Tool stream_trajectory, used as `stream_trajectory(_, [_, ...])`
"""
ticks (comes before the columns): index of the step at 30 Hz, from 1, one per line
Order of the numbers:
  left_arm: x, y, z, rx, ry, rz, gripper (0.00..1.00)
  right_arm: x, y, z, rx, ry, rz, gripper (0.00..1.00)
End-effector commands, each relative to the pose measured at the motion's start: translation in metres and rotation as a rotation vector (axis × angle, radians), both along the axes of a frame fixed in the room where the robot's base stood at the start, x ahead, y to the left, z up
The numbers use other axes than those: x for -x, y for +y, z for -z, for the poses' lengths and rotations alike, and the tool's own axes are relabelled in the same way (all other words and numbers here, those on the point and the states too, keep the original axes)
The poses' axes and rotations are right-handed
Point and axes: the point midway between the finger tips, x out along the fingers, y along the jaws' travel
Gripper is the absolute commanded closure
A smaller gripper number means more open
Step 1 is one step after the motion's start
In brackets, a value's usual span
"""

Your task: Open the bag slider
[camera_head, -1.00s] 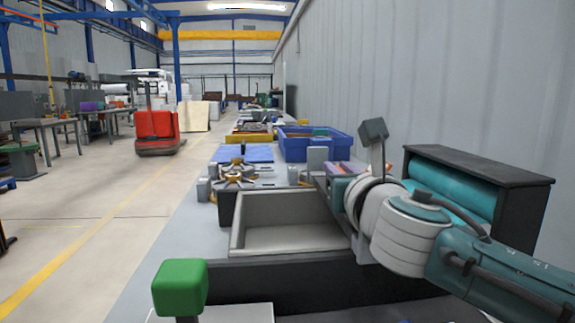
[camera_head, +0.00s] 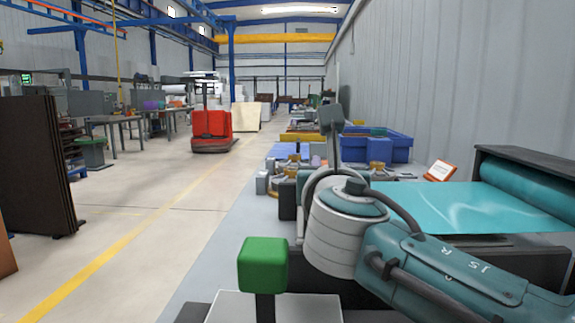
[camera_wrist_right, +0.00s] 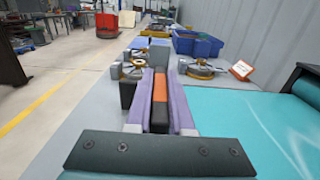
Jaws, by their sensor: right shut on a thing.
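In the head view my right wrist hides the fingers and the handle. A teal sheet (camera_head: 450,205) stretches flat from the dark roller housing (camera_head: 535,162) on the right to beside my right gripper. It also shows in the right wrist view (camera_wrist_right: 255,125). Whatever lies under the sheet is hidden. My left gripper is not in view.
A green block (camera_head: 263,264) on a post stands at the front. Beyond the sheet are blue crates (camera_head: 375,147), an orange-framed sign (camera_head: 440,170) and spoked fixtures (camera_wrist_right: 131,69). A grey wall runs along the right.

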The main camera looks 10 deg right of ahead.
Motion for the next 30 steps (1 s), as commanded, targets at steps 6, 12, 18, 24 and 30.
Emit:
stream_trajectory(6, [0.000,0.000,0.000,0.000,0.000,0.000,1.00,0.000,0.000,0.000,0.000,0.001,-0.001,0.62])
stream_trajectory(12, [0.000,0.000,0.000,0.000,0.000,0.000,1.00,0.000,0.000,0.000,0.000,0.001,0.000,0.50])
stream_trajectory(18, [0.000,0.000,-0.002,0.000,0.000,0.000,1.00,0.002,0.000,0.000,0.000,0.001,0.000,0.50])
stream_trajectory(24, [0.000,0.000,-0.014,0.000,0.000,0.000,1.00,0.026,0.006,-0.002,-0.002,0.003,-0.002,0.50])
stream_trajectory(30, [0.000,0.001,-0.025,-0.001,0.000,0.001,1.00,0.065,0.016,-0.001,-0.001,0.003,-0.003,0.50])
